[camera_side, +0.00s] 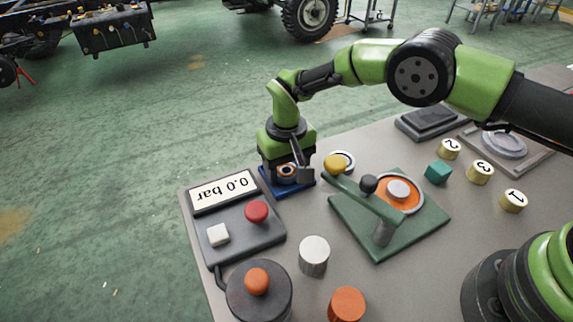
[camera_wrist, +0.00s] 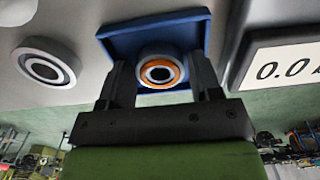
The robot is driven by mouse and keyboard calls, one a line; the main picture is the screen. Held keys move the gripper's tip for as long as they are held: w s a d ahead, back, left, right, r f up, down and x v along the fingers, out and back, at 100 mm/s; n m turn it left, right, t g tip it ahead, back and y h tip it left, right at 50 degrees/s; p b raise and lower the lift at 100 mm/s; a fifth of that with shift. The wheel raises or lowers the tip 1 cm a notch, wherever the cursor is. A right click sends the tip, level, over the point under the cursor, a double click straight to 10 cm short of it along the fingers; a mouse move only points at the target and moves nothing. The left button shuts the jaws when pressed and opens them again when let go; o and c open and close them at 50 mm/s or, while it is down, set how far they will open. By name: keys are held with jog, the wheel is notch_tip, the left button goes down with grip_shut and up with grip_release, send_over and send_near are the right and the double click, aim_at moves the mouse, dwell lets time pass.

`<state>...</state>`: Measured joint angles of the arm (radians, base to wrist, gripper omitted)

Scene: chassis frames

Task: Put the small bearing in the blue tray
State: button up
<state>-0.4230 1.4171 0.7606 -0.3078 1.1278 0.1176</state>
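The small bearing (camera_wrist: 161,72), a grey ring with an orange band and dark bore, is at the blue tray (camera_wrist: 120,42), within its outline in the wrist view. It also shows in the side view (camera_side: 287,171) under my wrist. My gripper (camera_wrist: 160,75) is low at the tray, its fingers either side of the bearing. A narrow gap shows at the left finger; the right finger is very close to the ring. The blue tray (camera_side: 269,187) is mostly hidden by my gripper in the side view. Whether the bearing rests fully on the tray floor is unclear.
A second grey bearing (camera_wrist: 46,63) lies beside the tray, also seen behind the yellow knob (camera_side: 341,159). The pressure display box (camera_side: 239,233) stands close to the tray. A green lever fixture (camera_side: 378,245), a metal cylinder (camera_side: 314,256) and numbered pieces (camera_side: 480,172) occupy the bench.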

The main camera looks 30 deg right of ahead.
notch_tip(320, 180, up, 12)
jog(key=shift+r, duration=0.15)
dwell(0.5)
jog(key=shift+r, duration=0.1)
notch_tip(320, 180, up, 10)
jog(key=t+y, duration=0.1)
send_over(287, 170)
jog(key=s+d, duration=0.2)
jog(key=d, duration=0.2)
jog(key=s+d+r+m+t, duration=0.2)
jog(key=s+d+r, duration=0.4)
jog(key=s+r, duration=0.15)
jog(key=s+d+m+t, duration=0.1)
jog(key=s+d+t, duration=0.1)
jog(key=s, duration=0.6)
jog(key=s+d+m+t+y, duration=0.1)
jog(key=s+d+t, duration=0.1)
jog(key=s, duration=0.6)
jog(key=shift+d+r, duration=0.35)
jog(key=shift+d, duration=0.25)
jog(key=shift+s, duration=0.1)
